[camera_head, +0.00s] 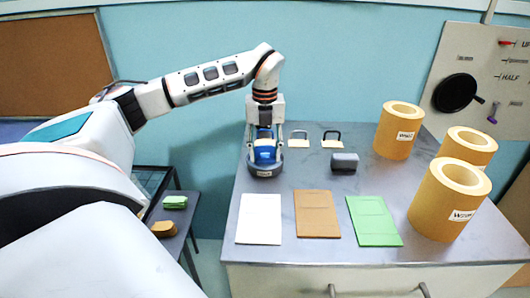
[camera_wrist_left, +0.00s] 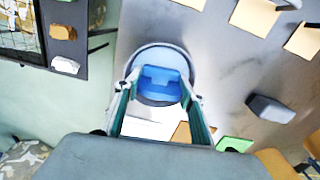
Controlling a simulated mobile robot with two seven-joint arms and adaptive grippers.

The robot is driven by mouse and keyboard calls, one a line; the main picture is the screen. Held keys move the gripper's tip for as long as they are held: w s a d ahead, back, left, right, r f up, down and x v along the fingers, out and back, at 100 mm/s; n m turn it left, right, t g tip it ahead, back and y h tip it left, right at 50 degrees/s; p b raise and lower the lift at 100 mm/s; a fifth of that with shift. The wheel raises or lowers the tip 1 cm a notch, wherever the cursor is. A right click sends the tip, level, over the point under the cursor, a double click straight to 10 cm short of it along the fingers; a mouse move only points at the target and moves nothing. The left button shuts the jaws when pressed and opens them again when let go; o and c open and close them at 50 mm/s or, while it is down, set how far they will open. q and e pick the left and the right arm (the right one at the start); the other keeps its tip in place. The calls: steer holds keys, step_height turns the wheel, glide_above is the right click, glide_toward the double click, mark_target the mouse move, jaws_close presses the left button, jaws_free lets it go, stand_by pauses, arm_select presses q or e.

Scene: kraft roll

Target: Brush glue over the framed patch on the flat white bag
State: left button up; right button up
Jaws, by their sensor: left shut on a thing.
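The flat white bag (camera_head: 259,218) lies at the table's front left; its framed patch is too faint to make out. It also shows in the wrist view (camera_wrist_left: 150,129), partly hidden by my fingers. My left gripper (camera_head: 265,143) points down behind the bag, shut on the blue handle (camera_head: 265,153) of what looks like the glue brush. This handle stands at a dark round pot (camera_head: 265,173) with a small label. In the wrist view the blue handle (camera_wrist_left: 160,84) sits between the fingers (camera_wrist_left: 160,103), over the round pot (camera_wrist_left: 160,58). The brush's bristles are hidden.
A brown bag (camera_head: 317,214) and a green bag (camera_head: 373,221) lie right of the white one. A dark grey block (camera_head: 344,162) and two handled cards (camera_head: 299,140) lie behind. Large kraft rolls (camera_head: 449,200) stand at the right. A side table (camera_head: 175,215) stands left.

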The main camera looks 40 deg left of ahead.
mark_target(265, 147)
arm_select(q)
steer(key=shift+r, duration=3.45)
